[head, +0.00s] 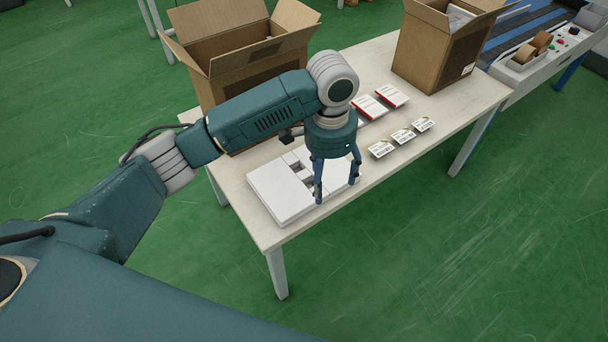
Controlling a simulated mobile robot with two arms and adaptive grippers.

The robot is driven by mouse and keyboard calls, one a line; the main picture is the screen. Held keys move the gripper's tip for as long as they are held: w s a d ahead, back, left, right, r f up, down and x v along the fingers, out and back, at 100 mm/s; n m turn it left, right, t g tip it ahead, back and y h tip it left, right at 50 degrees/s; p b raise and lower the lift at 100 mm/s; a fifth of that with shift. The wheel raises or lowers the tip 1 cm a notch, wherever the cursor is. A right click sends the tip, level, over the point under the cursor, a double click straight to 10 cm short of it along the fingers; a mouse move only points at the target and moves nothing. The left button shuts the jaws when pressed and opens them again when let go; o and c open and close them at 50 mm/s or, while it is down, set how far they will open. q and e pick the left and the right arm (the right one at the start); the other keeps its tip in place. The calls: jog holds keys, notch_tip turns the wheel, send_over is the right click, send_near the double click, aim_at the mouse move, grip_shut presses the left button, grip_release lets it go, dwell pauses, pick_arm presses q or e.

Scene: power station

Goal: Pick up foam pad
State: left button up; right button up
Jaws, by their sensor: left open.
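A white foam pad (277,194) with cut-out recesses lies flat on the near left part of the pale table (271,233). It looks like a thick slab or a stack of layers; I cannot tell which. My left gripper (336,191) points down over the right side of the pad, with its two blue fingers apart and nothing seen between them. The gripper and wrist hide part of the pad's right and far side. I cannot tell whether the fingertips touch it. My right gripper is not in view.
An open cardboard box (225,45) stands behind my left arm, and another (436,55) at the table's far right. Red-and-white booklets (370,106) and several small white cards (402,136) lie right of the gripper. A conveyor (530,35) adjoins the table's far right end.

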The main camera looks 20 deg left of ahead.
aim_at(304, 176)
pick_arm(q)
jog(key=f, duration=0.1)
jog(key=w+a+f, duration=0.1)
jog(key=a+f+b, duration=0.1)
jog(key=shift+w, duration=0.25)
jog(key=shift+w+f+b, duration=0.15)
jog(key=shift+f+b, duration=0.2)
jog(key=shift+f, duration=1.05)
jog(key=shift+w+f+b, duration=0.1)
jog(key=shift+f+b, duration=0.25)
jog(key=shift+f, duration=1)
jog(key=c, duration=1)
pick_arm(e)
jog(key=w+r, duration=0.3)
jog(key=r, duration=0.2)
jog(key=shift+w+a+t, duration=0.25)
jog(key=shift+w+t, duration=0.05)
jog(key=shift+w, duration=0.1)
